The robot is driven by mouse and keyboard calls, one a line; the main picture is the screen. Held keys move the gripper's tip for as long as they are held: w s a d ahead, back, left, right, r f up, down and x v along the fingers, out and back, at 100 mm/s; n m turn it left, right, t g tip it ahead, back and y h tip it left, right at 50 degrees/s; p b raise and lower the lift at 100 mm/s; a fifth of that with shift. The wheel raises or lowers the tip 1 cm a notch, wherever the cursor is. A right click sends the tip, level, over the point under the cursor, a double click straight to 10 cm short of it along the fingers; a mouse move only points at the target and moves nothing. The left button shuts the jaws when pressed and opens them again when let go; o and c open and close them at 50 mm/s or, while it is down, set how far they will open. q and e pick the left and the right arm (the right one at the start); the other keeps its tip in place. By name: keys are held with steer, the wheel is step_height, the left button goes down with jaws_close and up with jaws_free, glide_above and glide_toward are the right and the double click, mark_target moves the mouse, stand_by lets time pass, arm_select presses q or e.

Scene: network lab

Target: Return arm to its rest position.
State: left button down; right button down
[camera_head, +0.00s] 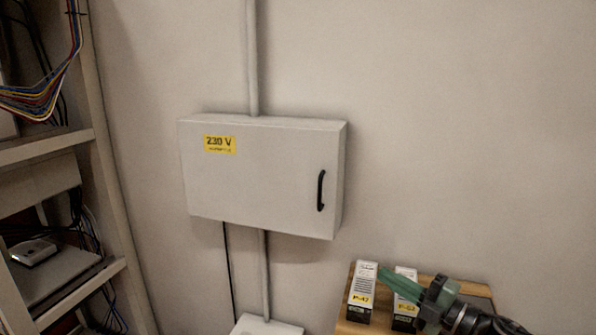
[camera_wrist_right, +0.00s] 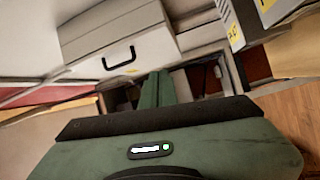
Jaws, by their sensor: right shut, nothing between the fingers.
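My right gripper (camera_head: 391,277) comes in at the lower right of the head view, above a wooden surface. Its green fingers are together and hold nothing. In the right wrist view the closed fingers (camera_wrist_right: 157,90) point away from the camera, toward the grey wall cabinet (camera_wrist_right: 118,40). My left gripper is in neither view.
A closed cabinet (camera_head: 262,178) with a yellow 230 V label and black handle hangs on the wall. Two labelled boxes, P-47 (camera_head: 362,292) and another (camera_head: 405,300), stand on the wooden surface (camera_head: 350,327) beside my gripper. A cable rack (camera_head: 108,170) stands at left.

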steer(key=s+f+m+h, duration=1.2)
steer(key=s+f+m, duration=0.1)
steer(key=f+m, duration=0.4)
steer(key=s+d+f+m+g+h, duration=0.1)
steer(key=s+f+m+g, duration=0.3)
steer(key=s, duration=0.8)
steer(key=s+f+m+g, duration=0.2)
steer(key=s+f+g, duration=0.3)
steer(key=s, duration=0.7)
step_height(320, 180, down, 25)
steer(key=g, duration=0.2)
steer(key=s+d+f+g, duration=0.1)
steer(key=s+d+f, duration=0.2)
steer(key=s+f, duration=1.3)
steer(key=shift+s+n+h, duration=0.3)
steer(key=shift+s, duration=0.4)
